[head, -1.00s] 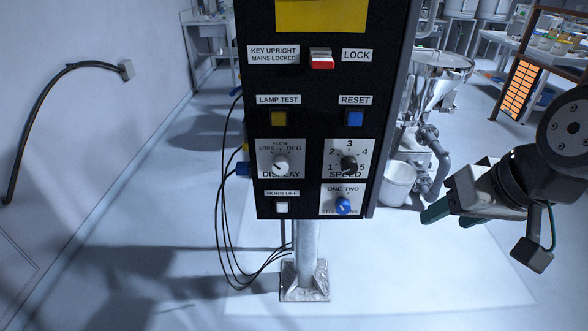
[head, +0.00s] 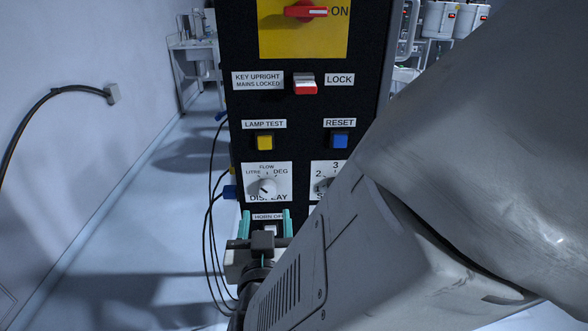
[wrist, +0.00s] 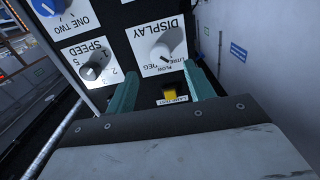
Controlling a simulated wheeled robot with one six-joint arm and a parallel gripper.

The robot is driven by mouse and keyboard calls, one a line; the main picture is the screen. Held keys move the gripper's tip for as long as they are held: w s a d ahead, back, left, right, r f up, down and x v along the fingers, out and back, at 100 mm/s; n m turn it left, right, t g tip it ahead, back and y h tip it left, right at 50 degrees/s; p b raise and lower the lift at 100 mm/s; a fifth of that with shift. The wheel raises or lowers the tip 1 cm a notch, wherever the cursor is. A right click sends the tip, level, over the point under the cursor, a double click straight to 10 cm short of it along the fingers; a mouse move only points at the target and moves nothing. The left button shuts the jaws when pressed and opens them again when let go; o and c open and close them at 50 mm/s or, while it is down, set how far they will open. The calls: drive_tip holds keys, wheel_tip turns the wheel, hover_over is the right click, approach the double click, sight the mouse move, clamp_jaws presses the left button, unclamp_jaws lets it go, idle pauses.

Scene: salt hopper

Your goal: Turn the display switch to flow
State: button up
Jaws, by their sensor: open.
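The display switch (head: 267,187) is a pale round knob on a white plate marked LITRE, FLOW and DEG, at the panel's lower left in the head view. It also shows in the wrist view (wrist: 162,52), upside down. Its pointer is too small to read surely. My gripper (head: 266,217) is open, its two green fingers below the display plate, in front of the HORN OFF button area. In the wrist view the fingers (wrist: 161,90) are spread to either side, with the knob above and between them. No contact with the knob shows.
The yellow lamp test button (head: 265,142), blue reset button (head: 340,140) and red-and-white lock switch (head: 305,86) sit above. The speed knob (wrist: 92,71) and blue knob (wrist: 50,6) are nearby. Black cables (head: 211,220) hang at the panel's left. My arm hides the panel's lower right.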

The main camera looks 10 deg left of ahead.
sight(268, 193)
drive_tip(key=x, duration=0.7)
drive_tip(key=shift+w+r, duration=0.15)
drive_tip(key=shift+w, duration=0.15)
drive_tip(key=c, duration=1)
drive_tip(key=shift+d, duration=0.1)
drive_tip(key=shift+o, duration=0.2)
